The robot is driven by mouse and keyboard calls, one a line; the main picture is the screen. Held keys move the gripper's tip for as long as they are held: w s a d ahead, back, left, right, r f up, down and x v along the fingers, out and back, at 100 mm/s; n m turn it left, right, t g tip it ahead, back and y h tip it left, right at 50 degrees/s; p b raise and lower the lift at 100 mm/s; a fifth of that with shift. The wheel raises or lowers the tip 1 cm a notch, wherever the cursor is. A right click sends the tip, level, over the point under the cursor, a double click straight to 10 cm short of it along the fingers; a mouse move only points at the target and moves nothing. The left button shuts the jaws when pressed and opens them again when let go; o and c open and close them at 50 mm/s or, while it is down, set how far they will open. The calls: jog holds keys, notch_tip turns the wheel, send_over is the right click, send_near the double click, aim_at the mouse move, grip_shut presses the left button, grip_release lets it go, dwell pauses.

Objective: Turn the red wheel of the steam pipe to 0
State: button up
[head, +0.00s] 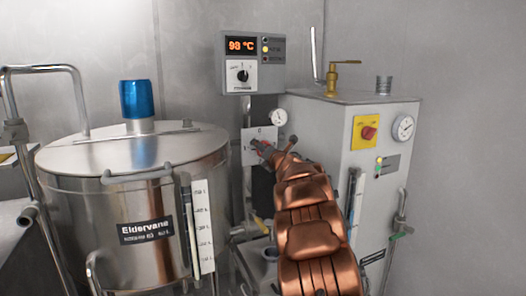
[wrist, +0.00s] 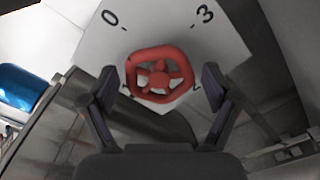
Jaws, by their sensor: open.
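The red wheel (wrist: 158,77) sits in the middle of the wrist view, a spoked ring in front of a white dial plate (wrist: 165,30). The plate shows a 0 at the upper left and a 3 at the upper right, with small tick marks. I cannot tell which mark the wheel is set to. My gripper (wrist: 160,90) is open, one dark finger on each side of the wheel, with a visible gap on both sides. In the head view my gripper (head: 272,151) is at the plate and mostly hides the wheel.
A steel tank (head: 110,190) with a blue cap (head: 137,99) stands left of my arm. A grey cabinet (head: 385,200) with a red button (head: 369,132) and a gauge (head: 403,127) stands close on the right.

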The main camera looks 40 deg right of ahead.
jog(key=c, duration=1.1)
jog(key=shift+c, duration=0.2)
jog(key=shift+r+m, duration=0.1)
jog(key=shift+m, duration=0.2)
